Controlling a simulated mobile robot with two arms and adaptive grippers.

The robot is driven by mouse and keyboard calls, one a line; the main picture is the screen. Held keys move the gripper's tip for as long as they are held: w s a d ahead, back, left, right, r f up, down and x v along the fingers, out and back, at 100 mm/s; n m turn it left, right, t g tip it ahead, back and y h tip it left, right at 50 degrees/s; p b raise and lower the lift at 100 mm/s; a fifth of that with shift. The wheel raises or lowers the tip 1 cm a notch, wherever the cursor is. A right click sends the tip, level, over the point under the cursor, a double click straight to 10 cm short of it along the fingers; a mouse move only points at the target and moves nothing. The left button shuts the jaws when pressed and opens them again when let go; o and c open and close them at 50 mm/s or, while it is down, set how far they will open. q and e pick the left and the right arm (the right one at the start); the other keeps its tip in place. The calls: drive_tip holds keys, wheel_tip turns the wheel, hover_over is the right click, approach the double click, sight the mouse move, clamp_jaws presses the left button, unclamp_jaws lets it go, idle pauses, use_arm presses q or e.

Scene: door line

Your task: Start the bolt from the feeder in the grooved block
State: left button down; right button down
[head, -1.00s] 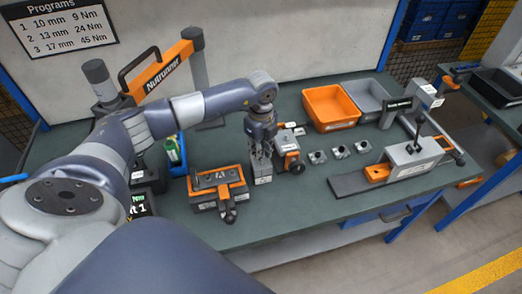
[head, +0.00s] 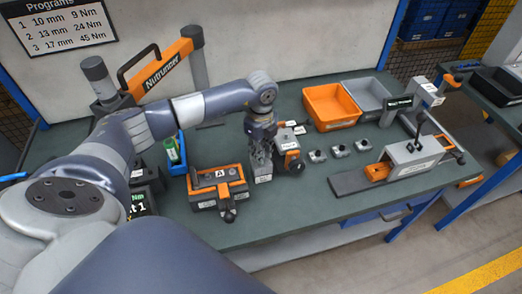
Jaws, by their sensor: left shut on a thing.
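My left gripper (head: 262,162) points down over a small grey labelled block (head: 263,179), which looks like the grooved block, and is shut. The thing between its fingers is small and mostly hidden; it appears to be the bolt, upright at the block's top. I cannot tell how deep it sits. An orange and grey unit with a black knob (head: 290,151), perhaps the feeder, stands just right of the gripper. My right gripper is not in view.
An orange fixture marked A (head: 219,188) stands left of the block. Several small grey pieces (head: 340,151) lie to the right, before an orange bin (head: 331,106) and a grey bin (head: 366,97). A grey clamp station (head: 412,158) stands farther right. The front bench strip is clear.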

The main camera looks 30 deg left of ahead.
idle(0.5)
use_arm(q)
drive_tip(key=shift+f+b, duration=0.45)
drive_tip(key=shift+f, duration=0.3)
idle(0.7)
idle(0.7)
drive_tip(key=c, duration=1)
unclamp_jaws()
drive_tip(key=shift+r, duration=0.1)
drive_tip(key=shift+r+p, duration=2.3)
drive_tip(key=shift+r, duration=0.7)
drive_tip(key=shift+s+f, duration=0.1)
